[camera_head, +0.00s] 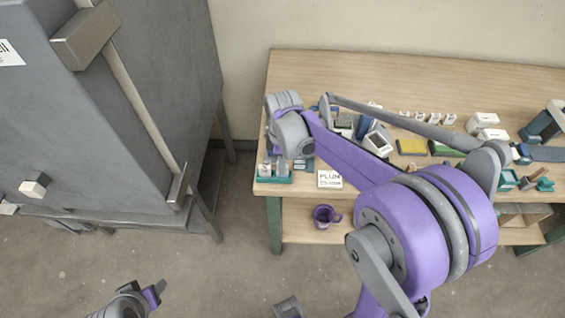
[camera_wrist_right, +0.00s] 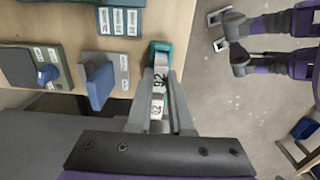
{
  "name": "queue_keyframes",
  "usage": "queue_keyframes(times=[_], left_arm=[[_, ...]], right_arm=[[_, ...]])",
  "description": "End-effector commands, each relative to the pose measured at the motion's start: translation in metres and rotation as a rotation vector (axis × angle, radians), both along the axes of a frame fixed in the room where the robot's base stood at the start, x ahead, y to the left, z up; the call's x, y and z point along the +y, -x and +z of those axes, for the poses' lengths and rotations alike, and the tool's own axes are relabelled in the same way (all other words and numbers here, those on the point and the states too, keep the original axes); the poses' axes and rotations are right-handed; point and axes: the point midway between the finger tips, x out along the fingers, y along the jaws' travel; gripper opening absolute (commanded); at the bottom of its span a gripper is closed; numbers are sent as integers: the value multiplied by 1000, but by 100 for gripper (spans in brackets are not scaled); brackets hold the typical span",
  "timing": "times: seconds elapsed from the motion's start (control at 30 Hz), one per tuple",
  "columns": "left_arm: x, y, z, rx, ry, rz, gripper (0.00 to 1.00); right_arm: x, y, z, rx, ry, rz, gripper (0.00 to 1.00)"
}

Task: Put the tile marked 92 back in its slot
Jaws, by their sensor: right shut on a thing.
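My right gripper (camera_wrist_right: 163,88) is shut on the white tile marked 92 (camera_wrist_right: 158,80), which shows between its fingers in the right wrist view. A teal rack (camera_wrist_right: 161,46) lies right at the fingertips, at the table's edge; another white labelled tile (camera_wrist_right: 156,104) shows closer to the palm. I cannot tell whether tile 92 is in a slot or just above one. In the head view the teal rack (camera_head: 277,179) stands at the table's front left corner, below my right wrist, which hides part of it. My left gripper (camera_head: 153,293) is low at the bottom left, away from the table; its jaw opening is unclear.
A PLUM card (camera_head: 330,180) lies right of the rack. Blocks, small white pieces and a yellow pad (camera_head: 411,146) crowd the wooden table (camera_head: 400,75). A purple mug (camera_head: 325,215) is on the lower shelf. A grey kiln-like cabinet (camera_head: 130,110) stands left, with open floor between.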

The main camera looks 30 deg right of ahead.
Motion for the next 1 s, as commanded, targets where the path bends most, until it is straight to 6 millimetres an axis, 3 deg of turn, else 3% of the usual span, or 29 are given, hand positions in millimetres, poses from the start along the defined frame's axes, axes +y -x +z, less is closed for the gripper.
queue_keyframes(times=[0.83,0.87,1.0], left_arm=[[0,1,-6,3,0,0,54],[0,1,-6,3,0,0,54],[0,1,-5,2,0,0,54]], right_arm=[[0,0,-7,0,0,0,0],[0,0,-7,0,0,0,21],[0,0,-6,0,0,0,46]])
